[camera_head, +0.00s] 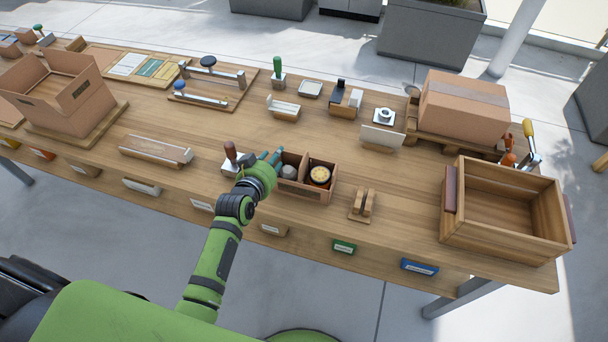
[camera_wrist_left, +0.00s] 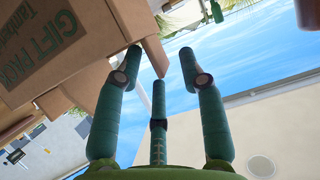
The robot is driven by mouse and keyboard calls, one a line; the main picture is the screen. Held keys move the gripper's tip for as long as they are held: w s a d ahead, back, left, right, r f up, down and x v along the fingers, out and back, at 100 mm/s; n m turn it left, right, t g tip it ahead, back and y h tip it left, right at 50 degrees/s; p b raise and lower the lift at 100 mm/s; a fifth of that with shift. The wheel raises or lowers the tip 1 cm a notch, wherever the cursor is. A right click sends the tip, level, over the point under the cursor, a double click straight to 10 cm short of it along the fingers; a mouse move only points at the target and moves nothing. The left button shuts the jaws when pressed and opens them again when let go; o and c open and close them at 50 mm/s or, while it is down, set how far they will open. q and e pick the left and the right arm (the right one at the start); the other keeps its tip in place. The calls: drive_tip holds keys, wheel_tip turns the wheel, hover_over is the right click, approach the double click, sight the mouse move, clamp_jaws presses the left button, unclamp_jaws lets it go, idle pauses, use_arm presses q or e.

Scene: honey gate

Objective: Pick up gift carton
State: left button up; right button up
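The gift carton (camera_head: 305,190) is a small brown divided box near the table's front edge. It holds a grey-topped jar (camera_head: 289,171) and a dark jar with a pale lid (camera_head: 319,175). In the left wrist view, a cardboard carton with "GIFT PACK" lettering (camera_wrist_left: 45,45) fills the upper left. My left gripper (camera_head: 270,157) is at the carton's left end. Its green fingers (camera_wrist_left: 160,62) are spread apart, with a cardboard edge showing between the fingertips. I cannot tell whether they touch it. My right gripper is not in view.
A wooden crate (camera_head: 505,243) stands at the right front, and a closed cardboard box (camera_head: 464,105) behind it. A small wooden stand (camera_head: 362,205) is right of the carton. A dark-red-handled tool (camera_head: 231,155) stands close left of my gripper. An open box (camera_head: 62,105) is far left.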

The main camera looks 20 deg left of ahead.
use_arm(q)
drive_tip(key=shift+x, duration=1.1)
clamp_jaws()
drive_tip(key=shift+r, duration=0.1)
